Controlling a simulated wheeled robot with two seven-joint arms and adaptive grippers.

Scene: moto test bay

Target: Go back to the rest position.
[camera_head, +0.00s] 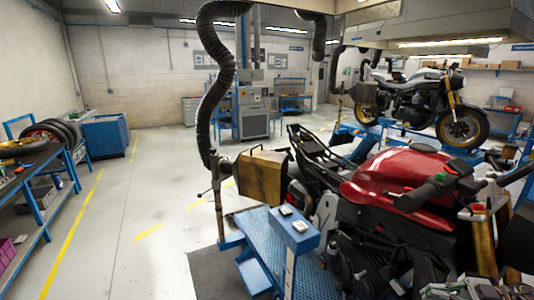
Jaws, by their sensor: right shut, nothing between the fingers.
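My right gripper (468,287) shows only in part at the bottom right edge of the head view, in front of the red motorcycle (395,183). It is shut and holds nothing that I can see. Most of it is cut off by the frame. My left gripper is not in view. The motorcycle stands close on the right, with its black handlebar grip (428,193) and red tank towards me.
A blue lift platform (262,235) and a black exhaust hose (213,90) stand beside the motorcycle. A second motorcycle (425,100) is on a lift behind. A blue shelf (40,215) lines the left. The floor (120,220) between is clear.

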